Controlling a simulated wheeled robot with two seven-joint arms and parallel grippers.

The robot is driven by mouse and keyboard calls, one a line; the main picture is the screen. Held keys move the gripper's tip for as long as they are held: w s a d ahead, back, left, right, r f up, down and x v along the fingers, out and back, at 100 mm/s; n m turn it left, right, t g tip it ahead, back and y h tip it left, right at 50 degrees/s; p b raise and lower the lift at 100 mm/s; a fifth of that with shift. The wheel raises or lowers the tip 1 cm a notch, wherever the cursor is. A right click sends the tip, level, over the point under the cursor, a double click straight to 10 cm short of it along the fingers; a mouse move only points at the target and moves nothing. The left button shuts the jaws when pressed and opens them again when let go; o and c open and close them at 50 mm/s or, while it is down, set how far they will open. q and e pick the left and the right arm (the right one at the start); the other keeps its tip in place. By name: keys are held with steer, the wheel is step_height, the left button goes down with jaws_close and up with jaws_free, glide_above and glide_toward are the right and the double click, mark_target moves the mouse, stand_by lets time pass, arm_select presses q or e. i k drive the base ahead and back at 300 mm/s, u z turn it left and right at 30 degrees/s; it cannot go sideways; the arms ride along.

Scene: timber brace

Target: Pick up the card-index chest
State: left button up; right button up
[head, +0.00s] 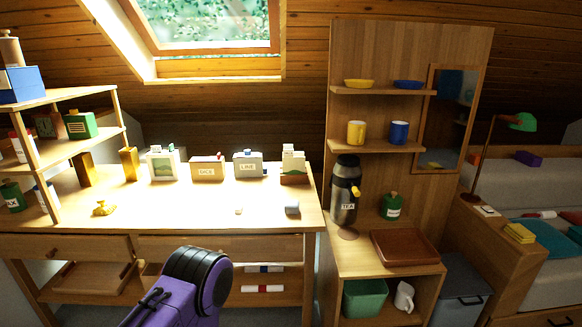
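Several small boxes stand in a row on the desk (180,208). At the right end is a brown box with pale cards (292,166) rising from it, which looks most like the card-index chest, though I cannot be sure. Left of it stand a grey labelled box (248,164), a tan labelled box (207,169) and a white box with a green picture (162,164). A purple and black link of my arm shows at the bottom, in front of the desk. Neither gripper is in view.
A shelf rack (64,152) fills the desk's left end. A yellow object (103,208) and a small grey object (292,208) lie near the front edge. Right of the desk, a cabinet holds a flask (345,190), a green jar (391,206) and a brown tray (405,247).

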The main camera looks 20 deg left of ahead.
mark_target(27, 82)
steer(key=u, duration=1.1)
steer(key=i, duration=1.15)
steer(key=u, duration=0.8)
